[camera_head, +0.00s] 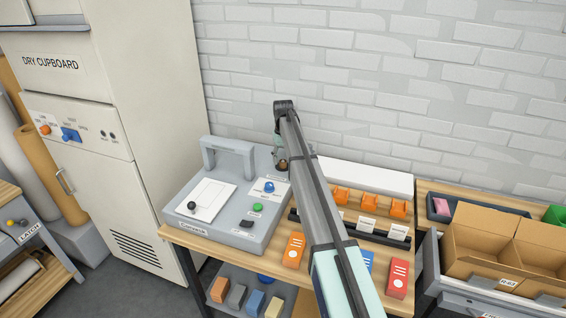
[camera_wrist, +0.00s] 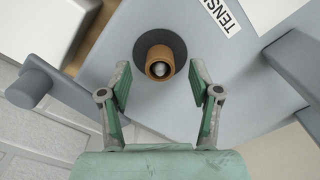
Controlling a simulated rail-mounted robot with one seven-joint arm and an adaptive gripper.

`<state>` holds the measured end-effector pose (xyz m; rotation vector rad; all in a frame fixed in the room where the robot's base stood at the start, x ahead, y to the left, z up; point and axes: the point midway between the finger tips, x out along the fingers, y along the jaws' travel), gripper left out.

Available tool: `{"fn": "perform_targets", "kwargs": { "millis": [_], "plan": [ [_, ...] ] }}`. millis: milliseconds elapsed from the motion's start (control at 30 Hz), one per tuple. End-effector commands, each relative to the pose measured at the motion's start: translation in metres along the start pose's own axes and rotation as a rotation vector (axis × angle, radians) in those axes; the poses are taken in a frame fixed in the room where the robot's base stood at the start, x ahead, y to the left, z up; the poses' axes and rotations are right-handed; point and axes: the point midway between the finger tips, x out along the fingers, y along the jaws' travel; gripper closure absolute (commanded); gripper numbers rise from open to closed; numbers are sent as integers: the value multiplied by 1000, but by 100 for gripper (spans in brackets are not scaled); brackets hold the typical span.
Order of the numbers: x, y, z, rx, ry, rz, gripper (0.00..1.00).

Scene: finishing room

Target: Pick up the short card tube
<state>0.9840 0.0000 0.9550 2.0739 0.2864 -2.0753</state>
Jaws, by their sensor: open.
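The short card tube (camera_wrist: 159,62) is a small brown ring-ended tube. In the wrist view I look almost straight at its open end, with a grey rounded thing inside its bore. It stands on a dark round disc on the grey machine. In the head view a small brown bit of it (camera_head: 283,165) shows beside my arm. My gripper (camera_wrist: 160,82) is open, its two green fingers pointing at the tube, one to each side and slightly below it in the picture. I see no contact. In the head view my arm hides most of the gripper.
The grey machine (camera_head: 262,225) has a raised handle bar (camera_head: 228,147), knobs and buttons close by. Orange holders (camera_head: 370,205) and boxes stand to the right on the wooden bench. A cardboard box (camera_head: 482,240) is further right. A brick wall (camera_head: 350,75) is behind.

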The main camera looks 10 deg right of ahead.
Motion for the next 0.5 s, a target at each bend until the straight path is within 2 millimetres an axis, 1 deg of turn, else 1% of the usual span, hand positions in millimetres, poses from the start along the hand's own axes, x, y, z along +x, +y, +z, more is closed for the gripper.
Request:
{"fn": "perform_targets", "kwargs": {
  "millis": [100, 200, 400, 433, 500],
  "plan": [
    [14, 0, 1, 0, -1, 0, 37],
    [22, 0, 0, 0, 0, 0, 37],
    [24, 0, 0, 0, 1, 0, 37],
    [24, 0, 0, 0, 1, 0, 40],
    [24, 0, 0, 0, 1, 0, 61]
  ]
}}
